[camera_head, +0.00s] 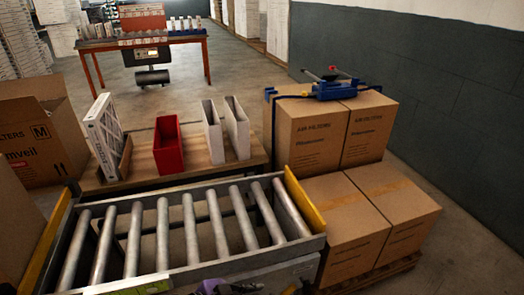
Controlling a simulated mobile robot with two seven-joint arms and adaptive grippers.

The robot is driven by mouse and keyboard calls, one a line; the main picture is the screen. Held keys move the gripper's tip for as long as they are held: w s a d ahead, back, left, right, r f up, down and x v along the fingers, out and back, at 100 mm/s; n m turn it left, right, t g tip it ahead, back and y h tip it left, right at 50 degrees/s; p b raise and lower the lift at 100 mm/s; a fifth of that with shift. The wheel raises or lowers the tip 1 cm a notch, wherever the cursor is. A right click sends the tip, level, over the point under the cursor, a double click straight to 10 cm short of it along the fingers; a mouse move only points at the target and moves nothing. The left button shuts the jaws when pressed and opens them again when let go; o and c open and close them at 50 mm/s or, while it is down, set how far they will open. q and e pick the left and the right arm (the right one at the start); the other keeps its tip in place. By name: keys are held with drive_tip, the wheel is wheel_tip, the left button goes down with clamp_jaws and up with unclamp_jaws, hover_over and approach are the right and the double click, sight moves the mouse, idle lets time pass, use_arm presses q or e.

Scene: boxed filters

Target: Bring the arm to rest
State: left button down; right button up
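Neither of my arms shows clearly in the head view, and both grippers are out of sight. A small dark and purple object (228,288) is cut off by the bottom edge; I cannot tell what it is. A roller conveyor (312,243) lies across the near foreground, its rollers bare. Behind it is a low wooden table (146,167) with a white pleated filter (105,135) standing in a wooden holder, an open red bin (168,148) and two upright white holders (213,132).
Stacked cartons (372,222) stand on a pallet at the right, with a blue strapping tool (340,90) on top. Open cartons (40,140) stand at the left. A red-framed table (143,42) with small items is at the back. Grey floor (240,75) is free between.

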use_arm(q)
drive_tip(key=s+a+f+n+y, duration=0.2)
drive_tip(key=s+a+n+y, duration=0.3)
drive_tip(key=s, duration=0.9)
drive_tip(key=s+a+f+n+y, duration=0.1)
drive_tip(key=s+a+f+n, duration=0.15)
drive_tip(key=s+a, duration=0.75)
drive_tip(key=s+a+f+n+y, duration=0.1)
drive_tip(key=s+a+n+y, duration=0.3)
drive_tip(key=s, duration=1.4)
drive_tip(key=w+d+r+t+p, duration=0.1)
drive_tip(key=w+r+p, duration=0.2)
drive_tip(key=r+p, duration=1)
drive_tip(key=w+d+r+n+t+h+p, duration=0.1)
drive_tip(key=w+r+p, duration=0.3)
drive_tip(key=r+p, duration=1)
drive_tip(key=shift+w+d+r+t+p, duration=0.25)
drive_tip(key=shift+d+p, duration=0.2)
drive_tip(key=shift+p, duration=0.65)
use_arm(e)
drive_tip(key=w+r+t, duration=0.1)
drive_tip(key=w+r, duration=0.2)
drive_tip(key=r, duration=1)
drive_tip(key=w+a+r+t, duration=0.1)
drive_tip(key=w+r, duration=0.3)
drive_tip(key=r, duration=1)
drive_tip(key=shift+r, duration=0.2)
